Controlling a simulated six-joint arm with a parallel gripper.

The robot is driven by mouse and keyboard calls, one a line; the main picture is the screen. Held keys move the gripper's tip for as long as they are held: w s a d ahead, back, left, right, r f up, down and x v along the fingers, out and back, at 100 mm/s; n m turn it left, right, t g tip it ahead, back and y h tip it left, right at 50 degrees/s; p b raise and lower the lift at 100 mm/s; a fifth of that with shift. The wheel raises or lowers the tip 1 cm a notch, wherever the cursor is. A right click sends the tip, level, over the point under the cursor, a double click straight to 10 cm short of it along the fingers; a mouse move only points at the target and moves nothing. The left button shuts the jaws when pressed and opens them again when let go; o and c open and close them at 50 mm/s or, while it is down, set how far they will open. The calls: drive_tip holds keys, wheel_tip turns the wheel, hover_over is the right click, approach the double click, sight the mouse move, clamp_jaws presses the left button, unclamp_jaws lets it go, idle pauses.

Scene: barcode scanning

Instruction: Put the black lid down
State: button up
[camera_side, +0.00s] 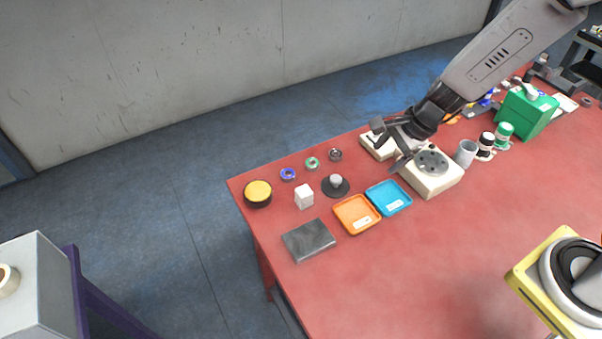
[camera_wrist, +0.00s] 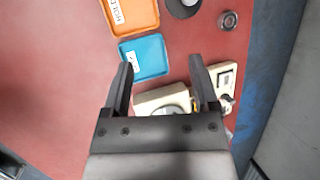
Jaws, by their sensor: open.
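A flat black round piece with a pale knob (camera_side: 335,186), which looks like the black lid, rests on the red table left of the blue tray. Its dark edge also shows at the top of the wrist view (camera_wrist: 183,8). My gripper (camera_side: 389,146) is open, above the table beside the cream device with a dark round top (camera_side: 432,182). In the wrist view my gripper (camera_wrist: 161,63) has its fingers apart, with no object held between them. The cream device (camera_wrist: 160,99) shows below and between the fingers, partly hidden by the gripper body.
An orange tray (camera_side: 356,214) and a blue tray (camera_side: 388,198) lie near a grey plate (camera_side: 308,240), a white block (camera_side: 304,197) and a black-and-yellow round piece (camera_side: 258,194). A grey cup (camera_side: 466,153), bottles and a green box (camera_side: 527,112) stand right.

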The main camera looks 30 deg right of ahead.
drive_tip(key=s+d+r+n+h, duration=0.1)
drive_tip(key=s+d+r+n, duration=0.1)
drive_tip(key=s+n, duration=0.3)
drive_tip(key=s+d+r+n+h, duration=0.2)
drive_tip(key=s+n, duration=0.3)
drive_tip(key=n, duration=0.8)
drive_tip(key=shift+s+d+r+g+h, duration=0.15)
drive_tip(key=shift+d+r+g+h, duration=0.15)
drive_tip(key=shift+d+r, duration=0.45)
